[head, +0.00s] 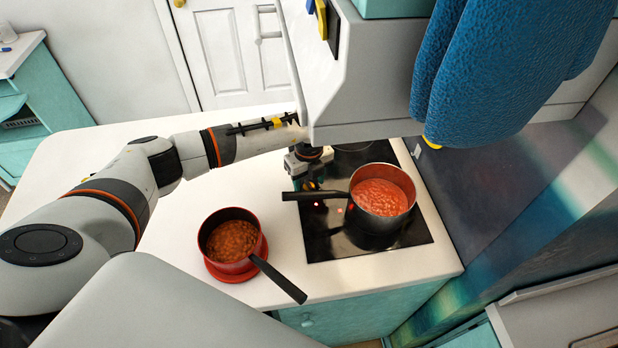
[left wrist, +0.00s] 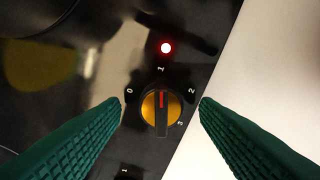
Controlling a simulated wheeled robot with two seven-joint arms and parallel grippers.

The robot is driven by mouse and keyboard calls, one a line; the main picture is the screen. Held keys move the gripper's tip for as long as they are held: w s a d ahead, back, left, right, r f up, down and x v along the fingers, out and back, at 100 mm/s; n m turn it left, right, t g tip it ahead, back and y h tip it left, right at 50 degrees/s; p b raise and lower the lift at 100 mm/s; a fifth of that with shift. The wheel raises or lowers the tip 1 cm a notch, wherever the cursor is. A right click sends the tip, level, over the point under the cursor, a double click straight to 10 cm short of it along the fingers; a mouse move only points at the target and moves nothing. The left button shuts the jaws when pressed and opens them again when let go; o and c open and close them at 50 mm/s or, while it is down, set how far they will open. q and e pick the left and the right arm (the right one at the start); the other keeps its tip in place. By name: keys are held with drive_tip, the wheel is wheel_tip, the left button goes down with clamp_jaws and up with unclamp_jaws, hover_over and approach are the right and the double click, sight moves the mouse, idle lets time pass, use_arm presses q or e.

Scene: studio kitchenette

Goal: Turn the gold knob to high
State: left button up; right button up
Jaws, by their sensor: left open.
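The gold knob (left wrist: 161,110) sits on the black cooktop panel in the left wrist view. Its red pointer mark points at 1, and the labels 0, 2 and 3 are around it. A red light (left wrist: 166,47) glows beyond it. My left gripper (left wrist: 160,104) is open, with one green finger on each side of the knob and a visible gap on both sides. In the head view my left gripper (head: 311,183) is at the cooktop's left edge, and I cannot make out the gold knob there. My right gripper is not in view.
A pot of red food (head: 382,190) stands on the cooktop (head: 330,246), its black handle reaching left close to my left gripper. A red pot (head: 231,240) stands on the white counter. A cabinet or hood (head: 365,85) and a blue cloth (head: 490,70) hang above.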

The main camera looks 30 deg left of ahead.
use_arm(q)
drive_tip(key=shift+f, duration=0.55)
